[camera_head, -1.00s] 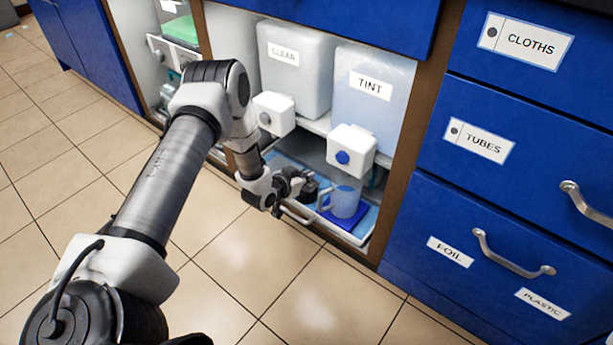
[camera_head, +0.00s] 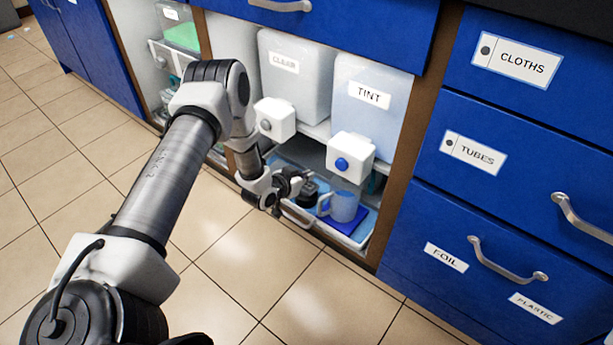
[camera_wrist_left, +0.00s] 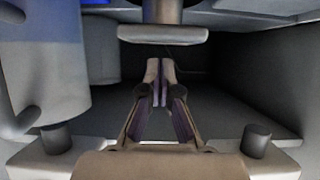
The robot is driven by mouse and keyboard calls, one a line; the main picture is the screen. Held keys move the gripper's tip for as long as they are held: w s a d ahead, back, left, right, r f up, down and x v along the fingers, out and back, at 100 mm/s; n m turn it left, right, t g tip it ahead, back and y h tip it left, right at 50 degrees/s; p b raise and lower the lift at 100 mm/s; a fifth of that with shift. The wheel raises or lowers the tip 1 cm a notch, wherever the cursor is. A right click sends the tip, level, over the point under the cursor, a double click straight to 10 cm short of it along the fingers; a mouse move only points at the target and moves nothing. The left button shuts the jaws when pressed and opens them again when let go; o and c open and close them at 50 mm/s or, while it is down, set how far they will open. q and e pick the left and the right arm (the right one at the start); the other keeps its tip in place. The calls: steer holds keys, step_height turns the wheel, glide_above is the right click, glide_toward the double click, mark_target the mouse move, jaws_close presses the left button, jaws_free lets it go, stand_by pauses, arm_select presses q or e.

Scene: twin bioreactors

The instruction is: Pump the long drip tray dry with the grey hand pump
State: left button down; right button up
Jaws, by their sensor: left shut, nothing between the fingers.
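The long drip tray (camera_head: 296,217) lies low in the open cabinet bay, under the two containers; its pale front rim shows. My left gripper (camera_head: 303,186) reaches in low over the tray, left of a blue mug (camera_head: 345,207). In the left wrist view my left gripper (camera_wrist_left: 160,82) is shut with nothing between its fingers. Just beyond the fingertips there is a grey bar on a stem (camera_wrist_left: 162,34), which looks like the hand pump's handle; I cannot tell surely. The mug (camera_wrist_left: 45,85) stands at the left there. Any liquid in the tray cannot be made out. My right gripper is out of view.
The CLEAN container (camera_head: 292,85) and TINT container (camera_head: 368,100) stand above, with white taps (camera_head: 350,157) jutting out over the tray. The mug stands on a blue mat. Blue drawers (camera_head: 490,230) close off the right. The tiled floor in front is clear.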

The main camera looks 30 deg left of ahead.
mark_target(307, 184)
arm_select(q)
steer(key=shift+f+b, duration=1.05)
steer(key=shift+f, duration=0.6)
step_height(307, 184, up, 4)
steer(key=p, duration=0.3)
steer(key=shift+f+p, duration=0.2)
steer(key=shift+p, duration=0.1)
steer(key=shift+f, duration=0.1)
steer(key=shift+f+b, duration=1.4)
steer(key=shift+f, duration=0.35)
step_height(307, 184, up, 4)
steer(key=p, duration=0.3)
steer(key=shift+f+p, duration=0.15)
steer(key=shift+p, duration=0.15)
steer(key=shift+f, duration=0.1)
